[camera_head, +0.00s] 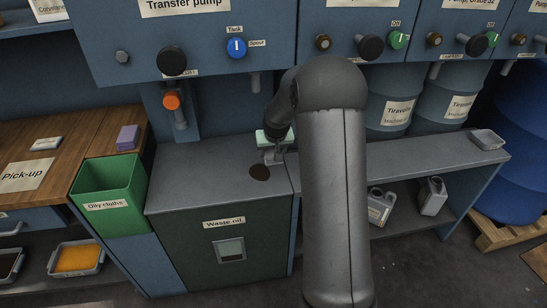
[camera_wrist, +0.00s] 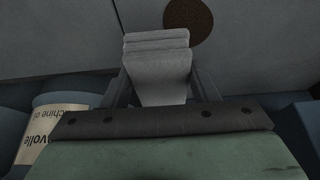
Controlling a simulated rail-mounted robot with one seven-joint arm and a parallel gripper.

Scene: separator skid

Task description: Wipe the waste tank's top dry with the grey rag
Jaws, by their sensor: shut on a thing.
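The waste tank is the dark green cabinet labelled "Waste-oil" (camera_head: 237,245), with a flat grey top (camera_head: 200,175). A round dark brown patch (camera_head: 259,172) lies on that top near its right end; it also shows at the upper edge of the wrist view (camera_wrist: 189,20). My gripper (camera_head: 275,155) is just behind and right of the patch, low over the top. In the wrist view it is shut on the folded grey rag (camera_wrist: 158,68). The rag's end is beside the patch, not over it. Whether the rag touches the surface I cannot tell.
A green bin labelled "Oily cloths" (camera_head: 110,195) stands left of the tank. An orange knob (camera_head: 171,101) on a tap hangs above the tank's back. A grey shelf (camera_head: 420,158) continues to the right, with a small tray (camera_head: 487,139). The tank top's left part is clear.

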